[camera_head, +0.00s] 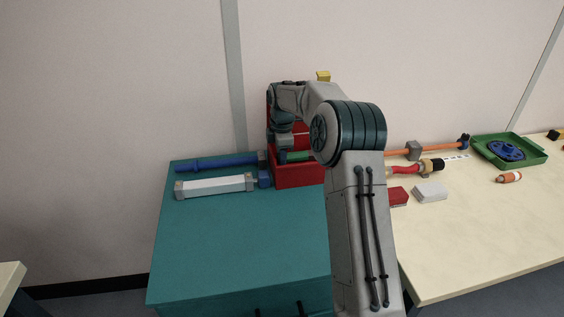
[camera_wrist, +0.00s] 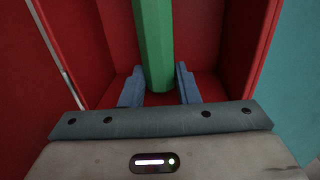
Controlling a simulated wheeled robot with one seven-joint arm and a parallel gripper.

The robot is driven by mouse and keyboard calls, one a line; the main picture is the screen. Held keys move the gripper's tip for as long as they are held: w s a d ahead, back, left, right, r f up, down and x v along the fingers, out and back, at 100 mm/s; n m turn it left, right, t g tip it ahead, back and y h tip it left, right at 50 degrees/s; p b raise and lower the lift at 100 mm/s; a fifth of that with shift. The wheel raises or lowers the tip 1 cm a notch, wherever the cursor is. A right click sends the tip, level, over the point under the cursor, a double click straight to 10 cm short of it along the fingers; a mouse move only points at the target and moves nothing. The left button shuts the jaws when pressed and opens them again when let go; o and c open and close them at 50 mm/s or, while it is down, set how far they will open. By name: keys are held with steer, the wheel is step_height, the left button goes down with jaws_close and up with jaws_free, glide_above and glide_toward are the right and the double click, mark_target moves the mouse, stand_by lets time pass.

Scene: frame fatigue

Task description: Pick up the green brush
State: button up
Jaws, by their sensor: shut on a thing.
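The green brush (camera_head: 298,156) lies in the red box (camera_head: 300,178) at the back right of the teal cabinet in the head view. In the wrist view, a long green faceted part of the brush (camera_wrist: 155,45) runs up from between my fingers, with red walls around it. My gripper (camera_wrist: 159,88) is shut on this green part, one blue-grey finger on each side. In the head view, my gripper (camera_head: 284,154) is at the left part of the red box, partly hidden by my arm. The brush's far end is out of the wrist view.
A blue cylinder (camera_head: 215,162) and a white cylinder (camera_head: 214,186) lie left of the red box. The teal top (camera_head: 240,245) in front is clear. On the table at right are an orange rod (camera_head: 393,153), a white block (camera_head: 430,193) and a green tray (camera_head: 532,153).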

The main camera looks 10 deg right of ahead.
step_height(320, 180, up, 24)
steer(key=p, duration=0.6)
steer(key=shift+r, duration=0.25)
